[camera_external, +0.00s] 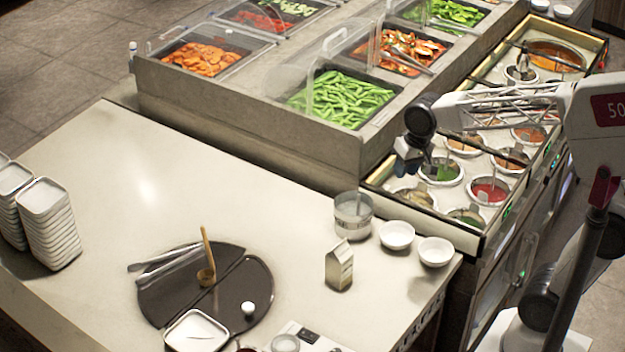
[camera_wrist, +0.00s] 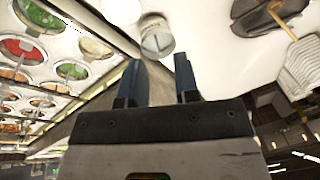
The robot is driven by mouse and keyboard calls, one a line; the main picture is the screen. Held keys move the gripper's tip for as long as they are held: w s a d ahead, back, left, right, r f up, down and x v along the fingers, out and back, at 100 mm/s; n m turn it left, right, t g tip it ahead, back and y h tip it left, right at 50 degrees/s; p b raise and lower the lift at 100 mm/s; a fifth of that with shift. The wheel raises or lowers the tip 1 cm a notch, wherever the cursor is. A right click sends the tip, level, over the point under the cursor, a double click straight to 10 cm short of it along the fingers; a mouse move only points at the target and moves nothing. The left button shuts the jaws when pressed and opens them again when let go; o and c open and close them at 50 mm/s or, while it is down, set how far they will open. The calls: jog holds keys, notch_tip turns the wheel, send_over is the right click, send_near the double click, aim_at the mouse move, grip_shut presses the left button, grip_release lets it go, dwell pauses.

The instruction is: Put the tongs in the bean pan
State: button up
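The silver tongs (camera_external: 165,263) lie on the left part of a dark round tray (camera_external: 258,285) on the pale counter, their left end past its rim. The bean pan (camera_external: 394,97) is a black pan filled with green beans (camera_external: 342,98), set in the raised grey unit, with a clear cover tilted over its left side. My gripper (camera_external: 408,168) hangs by the near end of the sauce wells, far right of the tongs and below right of the bean pan. In the wrist view my gripper (camera_wrist: 158,82) has its fingers apart with nothing between them. The tongs are not clear there.
A clear-grey canister (camera_external: 353,215), white bowls (camera_external: 396,236) and a small carton (camera_external: 339,265) stand on the counter's right side. A ladle (camera_external: 206,262) and square dish (camera_external: 196,331) are at the tray. Stacked dishes (camera_external: 50,225) stand left. The counter's middle is clear.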

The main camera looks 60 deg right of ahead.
jog(key=s+d+f+n, duration=0.2)
jog(key=s, duration=0.7)
jog(key=s+d+f+n+h, duration=0.1)
jog(key=s+d+f+n, duration=0.1)
jog(key=s, duration=0.7)
jog(key=shift+d+f+n, duration=0.3)
jog(key=shift+f+n, duration=0.1)
jog(key=shift+f, duration=0.4)
jog(key=shift+c, duration=1.1)
jog(key=shift+w, duration=0.1)
